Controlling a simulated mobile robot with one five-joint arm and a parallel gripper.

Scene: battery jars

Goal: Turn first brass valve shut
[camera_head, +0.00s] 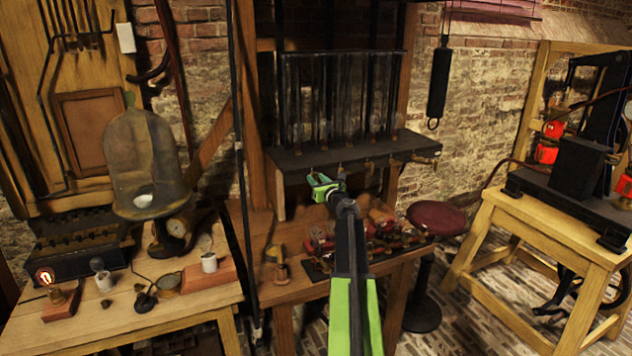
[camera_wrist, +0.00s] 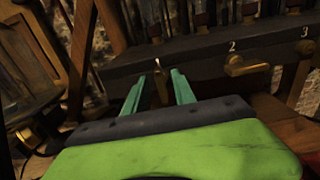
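A row of small brass valves runs along the front edge of a dark shelf that holds glass jars. In the wrist view the first valve (camera_wrist: 160,88), under the number 1, shows between the two teal fingers of my gripper (camera_wrist: 158,76). The fingers are apart, one on each side of it; I cannot tell whether either touches it. The second valve (camera_wrist: 245,66) has its handle pointing sideways. In the head view my gripper (camera_head: 322,184) is at the shelf's front edge, left of the middle, hiding the first valve.
The dark shelf (camera_head: 300,160) carries tall glass jars (camera_head: 340,95). Below it a wooden bench holds red and brass apparatus (camera_head: 322,238). A glass bell jar (camera_head: 145,160) stands on the left table. A red stool (camera_head: 437,218) stands to the right.

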